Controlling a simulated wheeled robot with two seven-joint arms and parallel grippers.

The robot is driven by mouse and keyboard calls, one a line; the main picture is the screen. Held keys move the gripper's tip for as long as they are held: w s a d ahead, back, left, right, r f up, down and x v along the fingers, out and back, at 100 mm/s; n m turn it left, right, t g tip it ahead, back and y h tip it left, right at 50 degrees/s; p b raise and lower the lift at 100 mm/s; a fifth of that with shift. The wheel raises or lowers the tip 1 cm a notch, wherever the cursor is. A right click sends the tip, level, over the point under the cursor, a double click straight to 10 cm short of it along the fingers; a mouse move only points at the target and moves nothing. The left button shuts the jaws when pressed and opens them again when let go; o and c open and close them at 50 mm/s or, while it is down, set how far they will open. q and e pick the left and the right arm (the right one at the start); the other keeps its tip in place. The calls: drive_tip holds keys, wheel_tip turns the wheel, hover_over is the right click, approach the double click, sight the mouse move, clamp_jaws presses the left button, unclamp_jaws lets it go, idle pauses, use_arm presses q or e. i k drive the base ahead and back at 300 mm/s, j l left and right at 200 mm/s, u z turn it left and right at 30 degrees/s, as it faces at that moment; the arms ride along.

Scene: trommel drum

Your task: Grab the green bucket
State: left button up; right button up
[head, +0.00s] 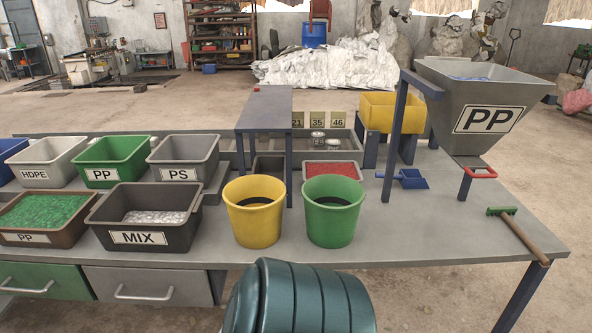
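The green bucket (333,214) stands upright near the front of the grey worktable (420,232), around the middle of the picture. It is round and tapers towards its base. Its inside looks dark and I cannot make out its bottom. A yellow bucket (254,214) of similar shape stands just left of it, with a narrow gap between them. Neither of my grippers is in the head view, and nothing is touching the green bucket.
A red-filled tray (333,169) and a blue-grey stand (264,108) are behind the buckets. Labelled bins, including MIX (145,237), are left. A PP hopper (470,105), blue scoop (410,179) and green-headed tool (524,234) are right. A teal ribbed drum-like shape (305,298) is in front.

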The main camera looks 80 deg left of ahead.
sight(332, 202)
drive_tip(key=u, duration=2.75)
